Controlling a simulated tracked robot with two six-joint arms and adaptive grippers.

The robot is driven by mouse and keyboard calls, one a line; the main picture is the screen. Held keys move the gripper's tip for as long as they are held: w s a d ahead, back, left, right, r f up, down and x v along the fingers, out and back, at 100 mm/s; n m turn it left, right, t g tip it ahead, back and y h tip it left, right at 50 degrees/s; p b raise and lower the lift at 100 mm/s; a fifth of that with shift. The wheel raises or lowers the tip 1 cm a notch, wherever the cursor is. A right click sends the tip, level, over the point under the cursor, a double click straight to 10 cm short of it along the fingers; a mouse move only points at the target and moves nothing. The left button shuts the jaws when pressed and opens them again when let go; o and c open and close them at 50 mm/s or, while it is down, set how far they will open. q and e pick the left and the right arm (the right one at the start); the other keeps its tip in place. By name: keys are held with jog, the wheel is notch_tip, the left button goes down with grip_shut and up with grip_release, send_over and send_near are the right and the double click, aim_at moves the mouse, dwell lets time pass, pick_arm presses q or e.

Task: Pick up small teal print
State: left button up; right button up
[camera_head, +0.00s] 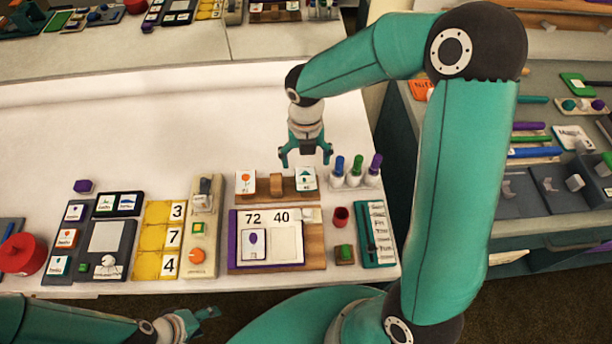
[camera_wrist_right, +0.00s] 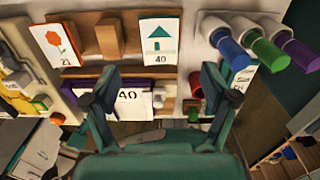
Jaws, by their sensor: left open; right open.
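In the right wrist view the teal-print card (camera_wrist_right: 160,42) is upright and marked 40. My right gripper (camera_head: 305,160) is open and empty, just behind and above this card. In the right wrist view the open fingers of the right gripper (camera_wrist_right: 156,85) frame the area below the card, apart from it. My left gripper (camera_head: 208,318) is open and empty past the table's front edge, low in the head view.
A red-flower card (camera_head: 245,182) stands at the rack's left end, with a wooden block (camera_head: 277,183) between. Blue, green and purple markers (camera_head: 356,170) stand close to the right. A board (camera_head: 270,240) marked 72 and 40 lies in front. The white table behind is clear.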

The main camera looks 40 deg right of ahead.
aim_at(306, 179)
jog(key=shift+s+f+p, duration=0.1)
jog(key=shift+f+p, duration=0.25)
jog(key=shift+f, duration=3)
jog(key=shift+f, duration=0.25)
jog(key=c, duration=0.9)
